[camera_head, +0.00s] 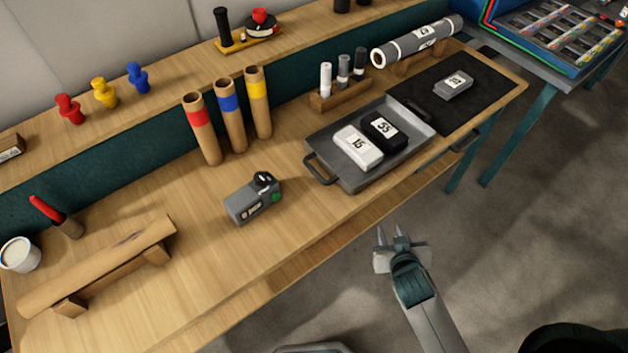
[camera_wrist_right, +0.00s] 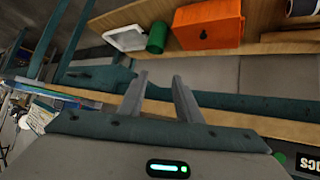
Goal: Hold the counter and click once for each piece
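The counter (camera_head: 253,198), a grey box with a black knob on top, a small display and a green button, lies on the wooden bench left of the tray. A white block marked 15 (camera_head: 352,153) and a black block marked 55 (camera_head: 386,128) lie in the grey tray (camera_head: 341,174). A grey block (camera_head: 455,88) lies on the black mat (camera_head: 425,86). My right gripper (camera_head: 391,231) is open and empty, in front of the bench edge, away from the counter. Its spread fingers also show in the right wrist view (camera_wrist_right: 160,78). My left gripper is out of view.
Three cardboard tubes (camera_head: 230,115) with red, blue and yellow bands stand behind the counter. A grey roll (camera_head: 415,43) rests on a wooden stand. A brown roll (camera_head: 100,262) lies at left. An orange box (camera_wrist_right: 209,24) shows in the wrist view. Bench space around the counter is clear.

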